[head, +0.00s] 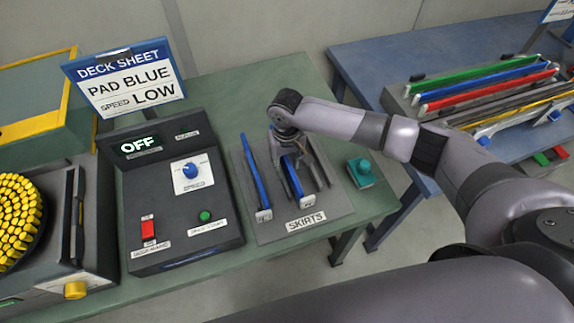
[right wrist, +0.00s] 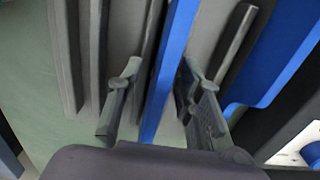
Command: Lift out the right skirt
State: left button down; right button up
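The right skirt (head: 292,178) is a blue strip with a pale end, standing on the grey plate labelled SKIRTS (head: 306,221). The left skirt (head: 254,175) is a similar blue strip beside it. My right gripper (head: 303,162) is over the right skirt, pointing down. In the right wrist view, a blue strip (right wrist: 169,65) runs between the two fingers of the right gripper (right wrist: 160,75), with narrow gaps showing at the sides. The fingers look open around it. The gripper's body hides part of the skirt in the head view. My left gripper is out of view.
Left of the plate is a control box (head: 175,215) with a display reading OFF. A teal knob block (head: 361,172) stands to the right. A sign (head: 124,82) reads PAD BLUE, SPEED LOW. A blue table (head: 365,62) at right holds coloured strips (head: 485,82).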

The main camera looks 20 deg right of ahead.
jog(key=shift+c, duration=0.5)
grip_shut()
jog(key=shift+r, duration=0.1)
